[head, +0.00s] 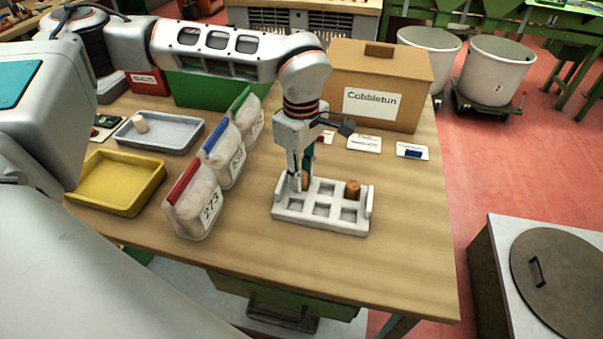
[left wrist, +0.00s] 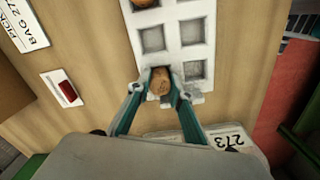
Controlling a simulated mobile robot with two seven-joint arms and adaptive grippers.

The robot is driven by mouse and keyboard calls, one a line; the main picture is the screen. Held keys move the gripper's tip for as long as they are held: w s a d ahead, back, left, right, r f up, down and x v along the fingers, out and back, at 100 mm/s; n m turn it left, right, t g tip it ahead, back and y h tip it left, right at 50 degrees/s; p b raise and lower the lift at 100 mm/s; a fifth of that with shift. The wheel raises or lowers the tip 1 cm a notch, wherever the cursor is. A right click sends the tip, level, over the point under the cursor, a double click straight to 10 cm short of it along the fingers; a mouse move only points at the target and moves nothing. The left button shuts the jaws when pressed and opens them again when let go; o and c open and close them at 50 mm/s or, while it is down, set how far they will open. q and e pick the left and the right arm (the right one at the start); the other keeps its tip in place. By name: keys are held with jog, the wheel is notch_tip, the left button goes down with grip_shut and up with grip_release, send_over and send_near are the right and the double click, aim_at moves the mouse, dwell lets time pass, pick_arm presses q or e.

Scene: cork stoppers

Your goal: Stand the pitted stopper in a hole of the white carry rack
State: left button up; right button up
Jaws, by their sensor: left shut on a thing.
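The white carry rack (head: 318,224) stands on the wooden table, with two rows of square holes. It also shows in the left wrist view (left wrist: 174,38). My left gripper (head: 299,184) points down at the rack's left end, in the back row. It is shut on a brown cork stopper (left wrist: 160,82) with dark marks on its top, upright between the fingers. The stopper is at a corner hole; I cannot tell how deep it sits. Another brown stopper (head: 351,189) stands in the back row's right end hole. My right gripper is not in view.
Bags with red (head: 196,204), blue and green clips stand left of the rack. A grey tray (head: 172,146) holds a pale stopper (head: 139,123); a yellow tray (head: 112,205) is empty. A cardboard box (head: 378,65) and small cards (head: 411,151) lie behind. The table's right side is clear.

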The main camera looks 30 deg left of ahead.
pick_arm(q)
jog(key=shift+f, duration=0.25)
jog(key=o, duration=0.7)
jog(key=shift+f, duration=0.1)
jog(key=shift+s, duration=0.1)
notch_tip(320, 180, up, 13)
jog(key=shift+f+p, duration=0.1)
jog(key=shift+p, duration=0.2)
dwell(0.3)
